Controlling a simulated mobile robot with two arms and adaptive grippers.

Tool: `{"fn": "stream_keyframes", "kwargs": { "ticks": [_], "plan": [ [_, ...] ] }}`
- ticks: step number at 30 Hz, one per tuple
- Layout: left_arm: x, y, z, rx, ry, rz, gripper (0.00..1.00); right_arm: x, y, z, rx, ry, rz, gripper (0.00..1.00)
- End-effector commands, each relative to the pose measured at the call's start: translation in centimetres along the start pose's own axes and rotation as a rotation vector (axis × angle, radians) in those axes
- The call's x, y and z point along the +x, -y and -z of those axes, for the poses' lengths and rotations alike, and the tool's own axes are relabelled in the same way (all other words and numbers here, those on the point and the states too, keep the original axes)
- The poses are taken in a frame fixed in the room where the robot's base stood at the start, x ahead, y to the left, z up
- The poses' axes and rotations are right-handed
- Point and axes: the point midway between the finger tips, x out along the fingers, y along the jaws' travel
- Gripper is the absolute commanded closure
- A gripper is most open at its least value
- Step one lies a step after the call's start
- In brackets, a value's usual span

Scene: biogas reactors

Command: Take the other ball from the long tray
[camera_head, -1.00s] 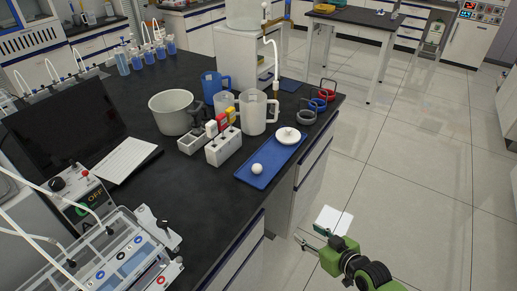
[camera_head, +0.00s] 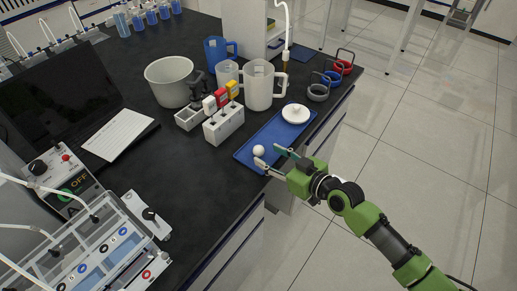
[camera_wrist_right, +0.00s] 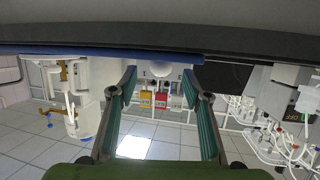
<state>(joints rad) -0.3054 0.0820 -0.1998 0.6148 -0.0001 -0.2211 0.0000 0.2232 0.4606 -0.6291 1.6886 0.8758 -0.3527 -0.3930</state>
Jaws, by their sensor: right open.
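The long tray (camera_head: 252,162) is blue and lies at the right edge of the black bench. A small white ball (camera_head: 258,150) sits on its near end. A round white dish (camera_head: 295,114) with a small raised white top stands on the far end. My right gripper (camera_head: 270,157) is open and empty beside the ball, close to the tray's near right edge. In the right wrist view, a white rounded shape (camera_wrist_right: 161,70), probably the ball, shows between the open fingertips, below the tray's blue edge. My left gripper is not in view.
A white rack (camera_head: 222,125) with coloured pieces stands left of the tray. Clear jugs, including a large one (camera_head: 258,90), and a grey pot (camera_head: 172,80) stand behind it. Several ring weights (camera_head: 319,92) lie at the back right.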

Motion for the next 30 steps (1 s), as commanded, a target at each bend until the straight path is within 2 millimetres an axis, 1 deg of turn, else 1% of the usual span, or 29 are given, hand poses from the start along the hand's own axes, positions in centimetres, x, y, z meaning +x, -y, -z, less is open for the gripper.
{"fn": "stream_keyframes", "kwargs": {
  "ticks": [5,11,15,18,24,25,29,30],
  "plan": [
    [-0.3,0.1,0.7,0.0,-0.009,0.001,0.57,1.1,0.1,0.2,0.001,-0.001,0.0,0.56],
    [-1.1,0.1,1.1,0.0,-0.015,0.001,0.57,3.7,0.2,0.4,0.002,-0.001,0.0,0.56],
    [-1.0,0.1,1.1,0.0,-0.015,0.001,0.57,5.3,0.2,0.2,0.001,-0.001,0.0,0.56],
    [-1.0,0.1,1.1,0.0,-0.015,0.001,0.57,5.7,0.2,0.1,0.001,-0.001,0.0,0.56],
    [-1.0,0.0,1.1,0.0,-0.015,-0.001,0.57,5.8,0.2,0.1,0.0,0.0,0.0,0.56],
    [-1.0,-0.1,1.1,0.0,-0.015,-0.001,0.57,5.8,0.2,0.1,0.001,0.0,0.0,0.58],
    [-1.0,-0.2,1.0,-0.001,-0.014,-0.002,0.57,5.8,0.2,0.1,0.001,0.0,0.0,0.81],
    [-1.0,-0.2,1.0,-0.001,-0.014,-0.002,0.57,5.8,0.2,0.1,0.001,0.0,0.0,0.82]
  ]
}}
